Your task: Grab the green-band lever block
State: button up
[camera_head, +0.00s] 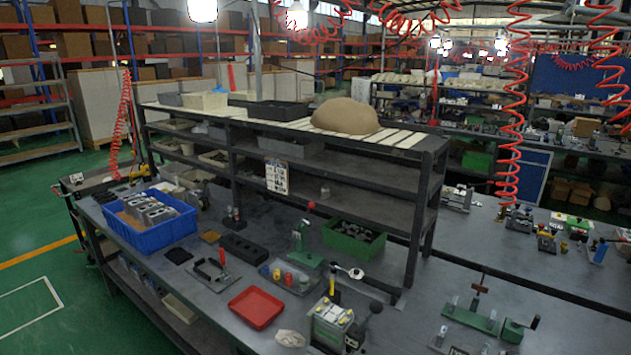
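A grey block with green on its side and pale yellow pieces on top (332,318) stands near the front edge of the workbench, right of centre. It may be the green-band lever block, but it is too small to be sure. A dark lever-like part with a round end shows beside it on the right. Several grey blocks with dark round openings (150,211) sit in the blue crate (177,234) on the bench's left; I cannot make out a green band on them. My gripper is not in this view.
A red tray (256,307) lies left of the green-sided block. Further back are a green clamp fixture (303,250), a green bin (354,240) and a black holder block (246,248). A dark shelf rack (427,195) stands behind. Green floor lies open at left.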

aim_at(322, 329)
jog(key=i+j+z, duration=0.15)
jog(key=j, duration=0.2)
jog(key=i+j+z, duration=0.1)
jog(key=i+j, duration=0.15)
jog(key=i+j+z, duration=0.15)
jog(key=j, duration=0.35)
jog(key=i+j+z, duration=0.15)
jog(key=j, duration=0.2)
jog(key=i+j+z, duration=0.1)
jog(key=j, duration=0.35)
jog(key=i, duration=0.1)
